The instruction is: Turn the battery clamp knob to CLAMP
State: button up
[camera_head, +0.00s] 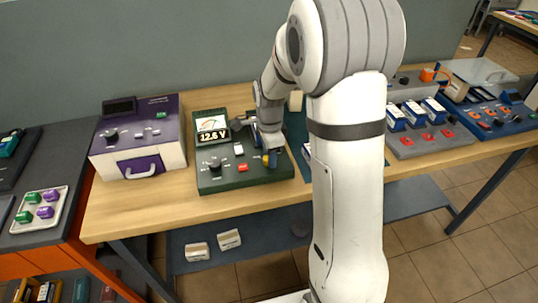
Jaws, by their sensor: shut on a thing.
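The dark green tester (222,183) stands on the wooden bench, with a meter and a display reading 12.6 V (211,135). My gripper (268,155) points down over its right side. It is shut at panel height on what appears to be the battery clamp knob; a small yellow part (265,159) shows at the fingertips. My gripper hides most of that knob, so its setting and any CLAMP marking cannot be read. Another dark knob (215,163) sits at the tester's front left, clear of my gripper.
A purple and white box (140,160) stands left of the tester. A grey unit (425,140) with blue and white batteries and a blue panel (490,120) are at the right. A white tray (40,208) with several green and purple pieces lies at far left. The bench front is clear.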

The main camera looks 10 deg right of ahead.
jog(key=shift+m, duration=0.5)
jog(key=o, duration=1)
notch_tip(320, 180, up, 7)
jog(key=shift+f, duration=0.1)
jog(key=shift+r, duration=0.5)
